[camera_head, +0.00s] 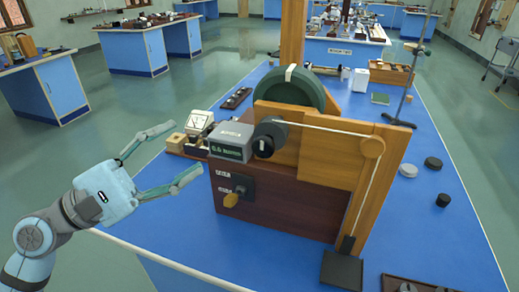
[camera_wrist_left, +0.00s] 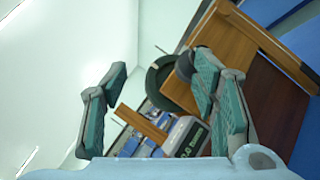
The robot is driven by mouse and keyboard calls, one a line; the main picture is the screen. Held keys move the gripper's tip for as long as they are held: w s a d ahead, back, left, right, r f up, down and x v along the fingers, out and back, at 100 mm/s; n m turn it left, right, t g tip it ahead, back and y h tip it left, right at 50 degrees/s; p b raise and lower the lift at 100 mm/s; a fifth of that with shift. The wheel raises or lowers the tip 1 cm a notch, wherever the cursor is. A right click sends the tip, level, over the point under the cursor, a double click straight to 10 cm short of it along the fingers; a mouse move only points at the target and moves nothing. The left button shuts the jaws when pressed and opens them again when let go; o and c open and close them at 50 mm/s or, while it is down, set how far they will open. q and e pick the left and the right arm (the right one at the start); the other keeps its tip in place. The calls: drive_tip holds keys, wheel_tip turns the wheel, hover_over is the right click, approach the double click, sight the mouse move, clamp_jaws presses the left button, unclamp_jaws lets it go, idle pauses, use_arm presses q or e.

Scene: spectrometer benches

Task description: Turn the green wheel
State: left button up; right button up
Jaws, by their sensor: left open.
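The green wheel (camera_head: 290,92) stands upright at the back of a wooden apparatus, with a pale mark on its rim; its lower part is hidden behind the wooden board. In the left wrist view the wheel (camera_wrist_left: 157,86) shows between the fingers, partly covered by a finger and the board. My left gripper (camera_head: 187,150) is open and empty, left of the apparatus and apart from the wheel, with the grey display box between them. Its two spread fingers also show in the wrist view (camera_wrist_left: 162,72). My right gripper is in neither view.
The grey display box (camera_head: 231,139), a dark drum and a wooden board (camera_head: 383,160) with a corded pulley stand before the wheel. A small white meter (camera_head: 199,122) is near my fingertips. Black weights (camera_head: 433,163) lie on the blue bench top (camera_head: 440,235), with clear room at right.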

use_arm(q)
wheel_tip(320, 180, down, 3)
drive_tip(key=m+g+y, duration=0.2)
drive_tip(key=m+y, duration=0.1)
drive_tip(key=m, duration=0.4)
drive_tip(key=p, duration=0.3)
approach(258, 149)
drive_tip(key=x, duration=1.1)
drive_tip(key=shift+p, duration=0.35)
clamp_jaws()
